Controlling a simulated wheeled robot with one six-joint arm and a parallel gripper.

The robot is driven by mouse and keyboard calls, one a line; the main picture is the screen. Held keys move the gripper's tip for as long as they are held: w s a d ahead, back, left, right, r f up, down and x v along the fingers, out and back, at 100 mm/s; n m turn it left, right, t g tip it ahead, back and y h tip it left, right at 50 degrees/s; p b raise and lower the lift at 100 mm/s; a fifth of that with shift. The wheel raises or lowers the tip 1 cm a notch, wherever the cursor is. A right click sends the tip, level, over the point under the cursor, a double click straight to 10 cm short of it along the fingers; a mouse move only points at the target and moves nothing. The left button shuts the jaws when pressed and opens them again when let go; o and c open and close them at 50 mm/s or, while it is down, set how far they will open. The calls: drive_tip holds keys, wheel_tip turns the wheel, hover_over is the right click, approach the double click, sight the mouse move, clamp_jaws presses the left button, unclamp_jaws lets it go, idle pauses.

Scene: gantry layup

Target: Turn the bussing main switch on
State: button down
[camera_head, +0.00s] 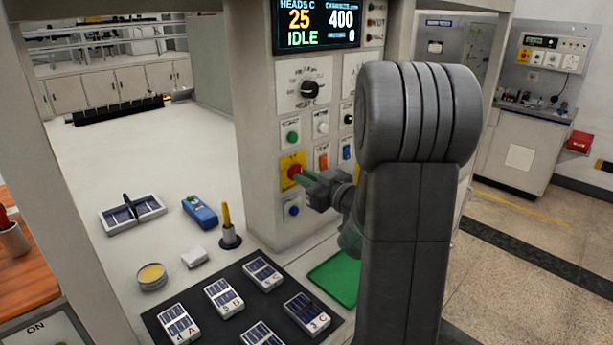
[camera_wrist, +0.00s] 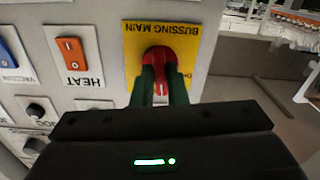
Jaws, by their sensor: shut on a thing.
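The bussing main switch is a red rotary knob (camera_wrist: 158,60) on a yellow plate (camera_wrist: 190,42) lettered "BUSSING MAIN" in the wrist view. In the head view its yellow plate (camera_head: 289,160) is on the lower front of the machine's panel, with the red knob (camera_head: 294,172) at its middle. My gripper (camera_wrist: 159,82) has its green fingers on either side of the red knob and is shut on it. In the head view my gripper (camera_head: 301,175) reaches the knob from the right. The fingers hide part of the knob and plate, and I cannot tell the knob's exact angle.
An orange HEAT rocker (camera_wrist: 72,53) and a blue VACUUM rocker (camera_wrist: 10,55) sit beside the plate. A display (camera_head: 316,24) reads IDLE above. A black mat (camera_head: 205,297) with several solar cells, a blue tool (camera_head: 200,212) and a tin (camera_head: 151,277) lie on the table.

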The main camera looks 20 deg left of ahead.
drive_tip(key=shift+m, duration=0.8)
drive_tip(key=c, duration=1.4)
unclamp_jaws()
drive_tip(key=shift+c, duration=0.2)
drive_tip(key=shift+d, duration=0.1)
drive_tip(key=b+v, duration=0.2)
drive_tip(key=v, duration=1.1)
drive_tip(key=shift+s+d, duration=0.2)
drive_tip(key=shift+d, duration=0.1)
drive_tip(key=shift+a+f, duration=0.1)
drive_tip(key=p+x, duration=0.2)
drive_tip(key=x, duration=1.1)
drive_tip(key=shift+w+a+p, duration=0.25)
drive_tip(key=shift+a+p, duration=0.05)
drive_tip(key=shift+a, duration=0.05)
